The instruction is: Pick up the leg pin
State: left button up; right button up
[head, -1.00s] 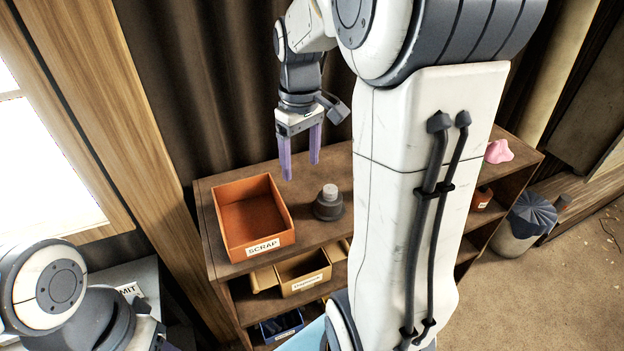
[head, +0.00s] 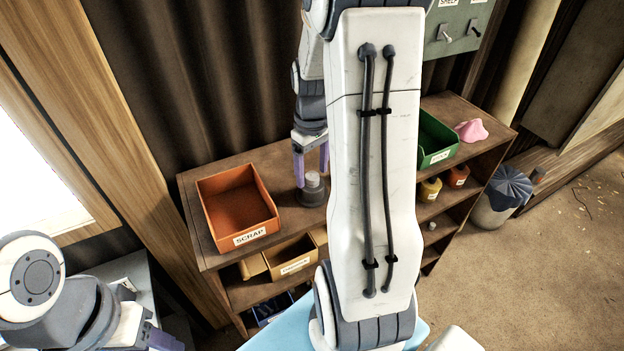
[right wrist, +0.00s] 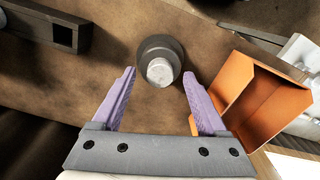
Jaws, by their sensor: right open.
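A dark round base with a light grey cylinder on top, which looks like the leg pin (head: 312,182), stands upright on the shelf top, right of the orange bin. It also shows in the right wrist view (right wrist: 159,72). My right gripper (head: 311,175) is open and empty, pointing down over it. In the right wrist view the pin's grey top lies between the lines of the two purple fingers (right wrist: 160,82), with no clear contact. My left gripper (head: 163,340) is at the lower left, partly cut off, and its opening cannot be made out.
The orange SCRAP bin (head: 262,229) stands close left of the pin. A green bin (head: 440,158) and a pink lump (head: 471,130) are farther right on the shelf top (head: 205,258). A dark square-ended bar (right wrist: 40,27) lies across from the pin in the wrist view.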

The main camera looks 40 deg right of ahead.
jog(key=shift+f, duration=0.55)
grip_shut()
jog(key=shift+r, duration=0.1)
